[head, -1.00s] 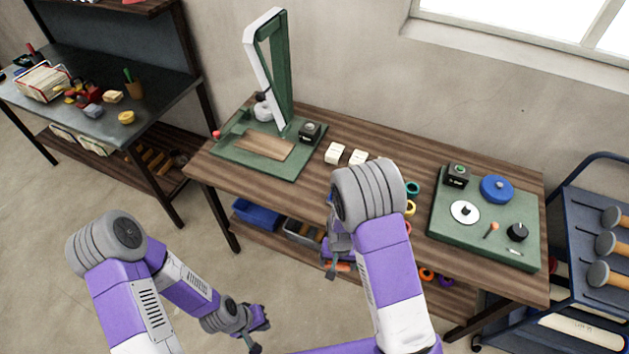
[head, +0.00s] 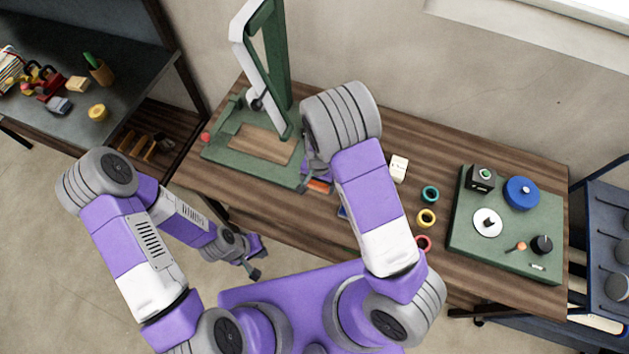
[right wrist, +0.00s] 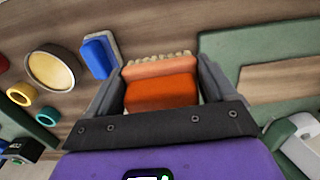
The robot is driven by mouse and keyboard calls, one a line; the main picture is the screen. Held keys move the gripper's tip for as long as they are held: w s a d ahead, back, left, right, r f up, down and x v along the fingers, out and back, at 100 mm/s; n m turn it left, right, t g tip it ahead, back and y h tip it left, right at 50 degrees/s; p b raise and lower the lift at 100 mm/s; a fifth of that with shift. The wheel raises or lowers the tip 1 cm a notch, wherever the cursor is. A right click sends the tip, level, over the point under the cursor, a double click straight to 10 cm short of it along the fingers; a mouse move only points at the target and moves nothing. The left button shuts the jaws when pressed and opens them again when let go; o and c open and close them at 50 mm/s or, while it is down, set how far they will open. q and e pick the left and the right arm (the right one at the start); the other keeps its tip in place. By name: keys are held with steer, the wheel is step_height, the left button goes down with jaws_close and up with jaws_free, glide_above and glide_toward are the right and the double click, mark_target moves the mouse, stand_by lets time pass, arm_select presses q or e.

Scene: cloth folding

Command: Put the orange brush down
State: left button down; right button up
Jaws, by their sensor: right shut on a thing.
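The orange brush (right wrist: 160,92) is between the two fingers of my right gripper (right wrist: 160,85), its pale bristles pointing away from the palm. In the head view the brush (head: 318,186) shows as a small orange patch below my right gripper (head: 312,183), near the right corner of the green press board (head: 222,155). The gripper is shut on it. Whether the brush touches the wooden table (head: 400,205) is hard to tell. My left gripper (head: 254,264) hangs low in front of the table, away from the brush; its jaw opening is unclear.
A blue brush (right wrist: 97,57) and a round yellowish dish (right wrist: 53,69) lie beside the orange brush in the right wrist view. Teal (head: 430,193), yellow (head: 426,218) and red (head: 423,243) rings lie right of my right arm. A green panel (head: 510,235) with knobs is farther right.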

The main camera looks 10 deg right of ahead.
glide_above(319, 201)
step_height(319, 201, down, 5)
steer(key=shift+s+r, duration=0.15)
steer(key=shift+r, duration=0.05)
steer(key=shift+a+f, duration=0.1)
steer(key=shift+f, duration=0.5)
step_height(319, 201, down, 3)
steer(key=shift+f, duration=0.1)
steer(key=shift+w+f, duration=0.15)
steer(key=shift+w, duration=0.05)
arm_select(q)
steer(key=shift+s+f, duration=0.2)
steer(key=shift+s, duration=0.15)
steer(key=shift+f+b, duration=0.1)
steer(key=shift+b, duration=0.25)
arm_select(e)
steer(key=o, duration=0.5)
steer(key=shift+f, duration=0.15)
steer(key=shift+o, duration=1.3)
